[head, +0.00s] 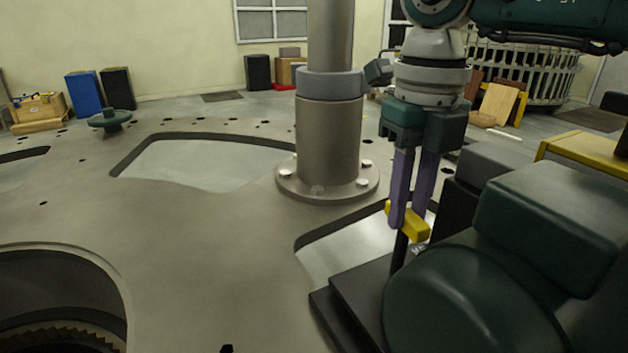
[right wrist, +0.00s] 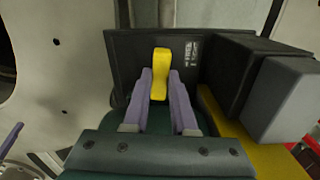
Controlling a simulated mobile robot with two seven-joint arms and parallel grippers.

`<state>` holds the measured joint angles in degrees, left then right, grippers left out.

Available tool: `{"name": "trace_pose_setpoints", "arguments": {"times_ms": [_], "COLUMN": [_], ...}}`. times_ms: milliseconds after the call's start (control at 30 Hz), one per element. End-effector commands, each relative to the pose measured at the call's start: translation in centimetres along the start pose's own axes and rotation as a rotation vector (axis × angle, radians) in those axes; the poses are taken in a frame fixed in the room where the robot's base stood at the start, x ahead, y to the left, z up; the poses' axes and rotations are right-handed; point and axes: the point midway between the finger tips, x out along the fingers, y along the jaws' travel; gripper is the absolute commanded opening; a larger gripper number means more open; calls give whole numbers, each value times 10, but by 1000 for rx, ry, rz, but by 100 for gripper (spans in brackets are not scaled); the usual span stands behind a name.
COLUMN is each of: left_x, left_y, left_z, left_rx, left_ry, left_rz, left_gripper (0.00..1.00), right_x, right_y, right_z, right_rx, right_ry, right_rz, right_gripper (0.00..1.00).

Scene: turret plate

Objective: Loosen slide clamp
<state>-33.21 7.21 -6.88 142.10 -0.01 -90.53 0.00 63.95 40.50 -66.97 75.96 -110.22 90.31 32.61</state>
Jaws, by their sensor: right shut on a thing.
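The slide clamp shows as a yellow handle (head: 408,223) on a dark upright post, low on the right side of the head view. My right gripper (head: 409,218) comes down from above with its purple fingers on the handle, one on each side. It is shut on the handle. In the right wrist view the yellow handle (right wrist: 160,74) stands up between the two fingertips (right wrist: 160,88), over a dark block (right wrist: 128,58). The handle's lower part is hidden by the fingers. My left gripper is not in view.
A large dark green machine housing (head: 480,300) with black blocks stands close to the right of the handle. A grey column (head: 328,140) rises from the plate (head: 200,250) at left. The plate has wide openings, one round opening (head: 55,300) at lower left.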

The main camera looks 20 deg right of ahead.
Motion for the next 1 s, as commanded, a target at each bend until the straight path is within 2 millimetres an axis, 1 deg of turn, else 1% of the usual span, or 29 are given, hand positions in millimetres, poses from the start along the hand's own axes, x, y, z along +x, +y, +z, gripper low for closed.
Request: {"name": "trace_pose_setpoints", "arguments": {"times_ms": [100, 300, 800, 833, 1000], "left_x": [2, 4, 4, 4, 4], "left_y": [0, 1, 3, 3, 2], "left_z": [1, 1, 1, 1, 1], "left_rx": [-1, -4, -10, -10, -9], "left_ry": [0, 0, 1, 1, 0], "left_rz": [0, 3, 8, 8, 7], "left_gripper": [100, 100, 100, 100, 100], "right_x": [0, -1, -1, -1, -1], "right_y": [0, 0, 0, 0, 0], "right_z": [0, 0, 0, 0, 0], "right_rx": [-52, -101, -118, -118, -116], "right_ry": [0, 0, 0, -1, -1], "right_rz": [1, 0, 1, 1, 1], "right_gripper": [0, 0, 0, 28, 47]}}
